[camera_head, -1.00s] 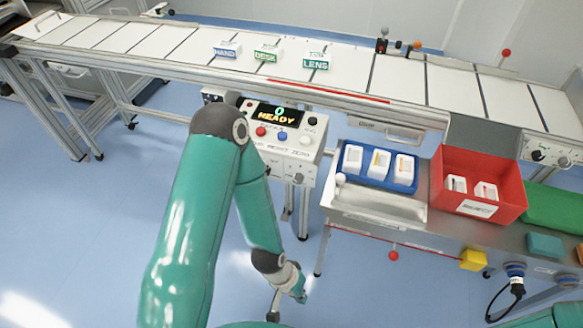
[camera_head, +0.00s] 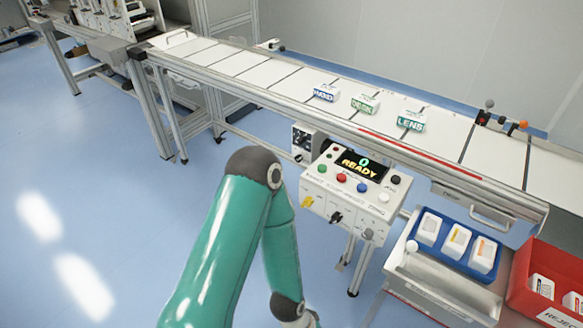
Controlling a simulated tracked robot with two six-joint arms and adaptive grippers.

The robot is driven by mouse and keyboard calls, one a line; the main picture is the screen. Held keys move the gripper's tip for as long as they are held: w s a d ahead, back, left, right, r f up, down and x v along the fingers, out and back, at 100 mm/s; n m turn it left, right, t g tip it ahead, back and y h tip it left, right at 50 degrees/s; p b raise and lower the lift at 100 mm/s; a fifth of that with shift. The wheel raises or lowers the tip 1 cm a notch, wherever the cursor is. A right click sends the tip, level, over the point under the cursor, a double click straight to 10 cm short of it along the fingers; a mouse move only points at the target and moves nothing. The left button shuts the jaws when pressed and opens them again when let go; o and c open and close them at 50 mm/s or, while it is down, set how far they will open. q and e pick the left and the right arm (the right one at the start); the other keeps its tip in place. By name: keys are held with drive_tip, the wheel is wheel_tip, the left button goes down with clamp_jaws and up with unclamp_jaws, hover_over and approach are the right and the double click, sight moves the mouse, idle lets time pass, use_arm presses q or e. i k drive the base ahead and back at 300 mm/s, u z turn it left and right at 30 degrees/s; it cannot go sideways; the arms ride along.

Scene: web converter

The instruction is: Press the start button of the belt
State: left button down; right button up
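The control box (camera_head: 347,206) stands in front of the belt, right of my arm. Its display (camera_head: 361,165) reads "0 READY". The labels are too small to read, so I cannot tell which is marked start. One teal arm of mine rises left of the control box and bends down past the lower edge. Neither gripper shows.
A blue tray (camera_head: 459,262) with white bottles and a red bin (camera_head: 530,268) sit at right. A yellow knob (camera_head: 307,201) and black switch (camera_head: 336,217) project from the control box's front.

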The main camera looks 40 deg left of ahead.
sight(322, 169)
drive_tip(key=z, duration=1.9)
drive_tip(key=i, duration=0.05)
drive_tip(key=u, duration=2.85)
